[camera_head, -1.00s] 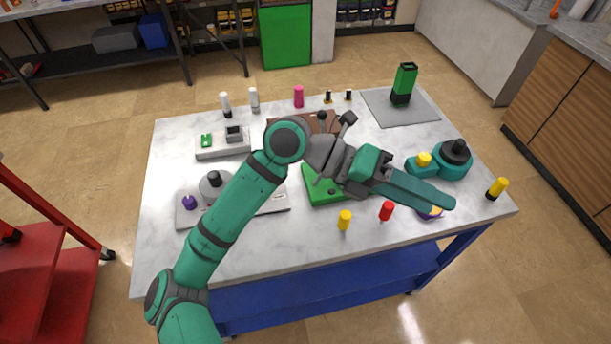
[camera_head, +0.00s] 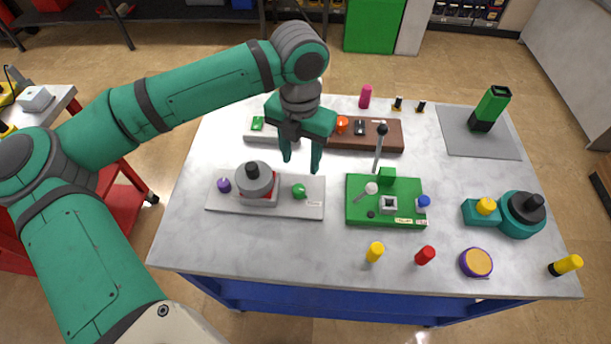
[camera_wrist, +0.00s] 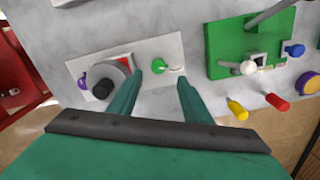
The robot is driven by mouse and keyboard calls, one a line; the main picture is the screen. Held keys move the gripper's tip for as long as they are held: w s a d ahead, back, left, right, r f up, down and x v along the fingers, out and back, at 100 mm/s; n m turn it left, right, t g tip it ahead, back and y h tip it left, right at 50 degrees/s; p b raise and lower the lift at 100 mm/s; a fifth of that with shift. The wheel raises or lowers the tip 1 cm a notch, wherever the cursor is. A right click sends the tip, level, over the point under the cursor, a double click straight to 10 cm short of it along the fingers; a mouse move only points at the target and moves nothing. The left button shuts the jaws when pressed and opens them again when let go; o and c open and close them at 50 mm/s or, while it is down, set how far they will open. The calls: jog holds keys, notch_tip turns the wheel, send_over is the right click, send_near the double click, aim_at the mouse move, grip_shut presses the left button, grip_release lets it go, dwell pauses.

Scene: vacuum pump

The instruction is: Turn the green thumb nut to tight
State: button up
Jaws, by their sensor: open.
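The green thumb nut (camera_head: 299,191) sits at the right end of a light grey base plate (camera_head: 315,203). In the wrist view the green thumb nut (camera_wrist: 158,66) shows beyond the fingertips, roughly between their lines. A small label (camera_head: 314,203) lies beside it, too small to read. My gripper (camera_head: 301,165) is open and empty, pointing down above the plate. Its fingers are apart from the nut, which shows just below them in the head view. In the wrist view both fingers of my gripper (camera_wrist: 169,76) frame the nut. Whether the nut is tight cannot be told.
On the same plate stand a grey cylinder with a black knob (camera_head: 254,180) and a purple knob (camera_head: 224,185). A green board with levers (camera_head: 358,216) is to the right, and a brown block (camera_head: 389,139) behind. Bare tabletop (camera_head: 270,250) lies in front.

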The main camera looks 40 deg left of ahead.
aim_at(299, 187)
jog(key=f, duration=0.6)
jog(key=s+f, duration=0.1)
jog(key=f, duration=0.2)
jog(key=shift+a, duration=0.1)
jog(key=shift+w+f, duration=0.15)
jog(key=shift+f, duration=0.5)
jog(key=shift+c, duration=0.7)
jog(key=c, duration=0.9)
